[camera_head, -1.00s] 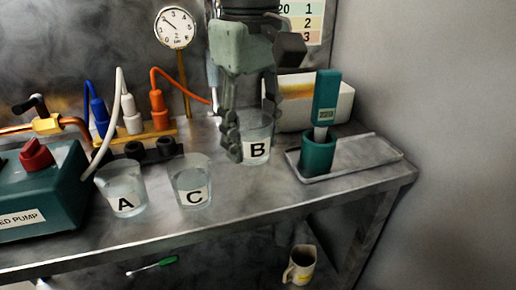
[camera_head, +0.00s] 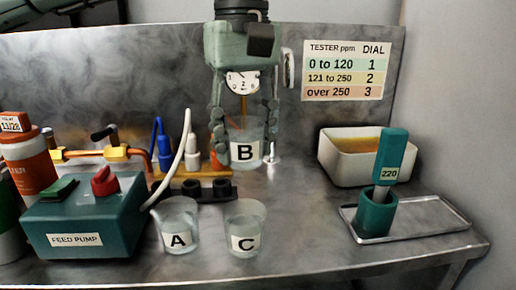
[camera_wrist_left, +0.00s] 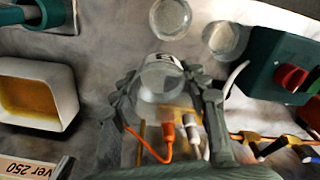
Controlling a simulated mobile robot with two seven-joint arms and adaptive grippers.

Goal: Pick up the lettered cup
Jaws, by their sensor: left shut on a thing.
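The clear cup lettered B (camera_head: 245,150) is between the fingers of my left gripper (camera_head: 244,158), which is shut on it. It is upright and appears raised above the metal bench. In the left wrist view, the cup (camera_wrist_left: 161,82) sits between both fingers of the gripper (camera_wrist_left: 162,88), its label mostly turned away. Cup A (camera_head: 177,226) and cup C (camera_head: 245,229) stand on the bench nearer the front edge, apart from my gripper. My right gripper is not in view.
A teal feed pump (camera_head: 85,222) stands at the left. Plugs and a yellow rail (camera_head: 208,178) lie behind the cups. A tester in its teal holder (camera_head: 376,212) stands on a tray (camera_head: 425,213) at right, before a white tub (camera_head: 345,165). Bench between is clear.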

